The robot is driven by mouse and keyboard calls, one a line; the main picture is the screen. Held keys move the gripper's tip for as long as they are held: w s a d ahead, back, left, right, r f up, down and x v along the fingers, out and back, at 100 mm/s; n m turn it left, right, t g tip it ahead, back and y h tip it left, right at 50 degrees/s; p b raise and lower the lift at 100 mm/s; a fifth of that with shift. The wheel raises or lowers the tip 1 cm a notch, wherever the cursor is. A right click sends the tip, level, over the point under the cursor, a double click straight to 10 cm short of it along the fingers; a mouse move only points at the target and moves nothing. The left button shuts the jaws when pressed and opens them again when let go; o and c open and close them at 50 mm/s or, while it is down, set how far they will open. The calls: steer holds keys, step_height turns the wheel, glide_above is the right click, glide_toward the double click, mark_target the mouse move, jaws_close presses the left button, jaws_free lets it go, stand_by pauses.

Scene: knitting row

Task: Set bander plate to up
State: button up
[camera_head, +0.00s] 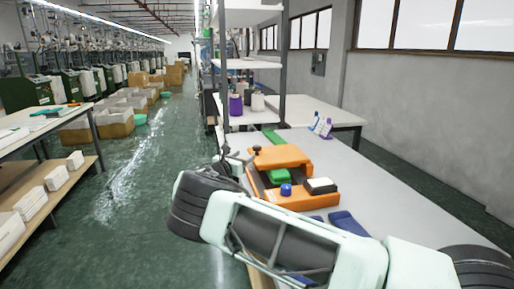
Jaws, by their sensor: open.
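An orange bench machine (293,201), which I take to be the bander, stands on the grey table beyond my arm. Its raised orange rear part (281,155) has a dark knob (257,150) at its left. A green block (280,177) sits in the middle, with a blue knob (286,189) in front. I cannot tell which part is the plate or how it is set. My gripper (236,158) is small in view, at the machine's left side and apparently open and empty. My arm hides the machine's lower left; I cannot tell whether the gripper touches it.
A black-and-white block (321,186) is at the machine's right. Dark blue flat pieces (347,222) lie on the table (400,205) near my arm. A shelf post (283,75) stands behind. The green aisle floor (150,190) at left is clear.

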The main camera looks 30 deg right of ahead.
mark_target(255, 149)
steer(key=p+x, duration=0.1)
steer(key=x, duration=0.9)
steer(key=shift+w+d+f, duration=0.1)
steer(key=shift+d, duration=0.25)
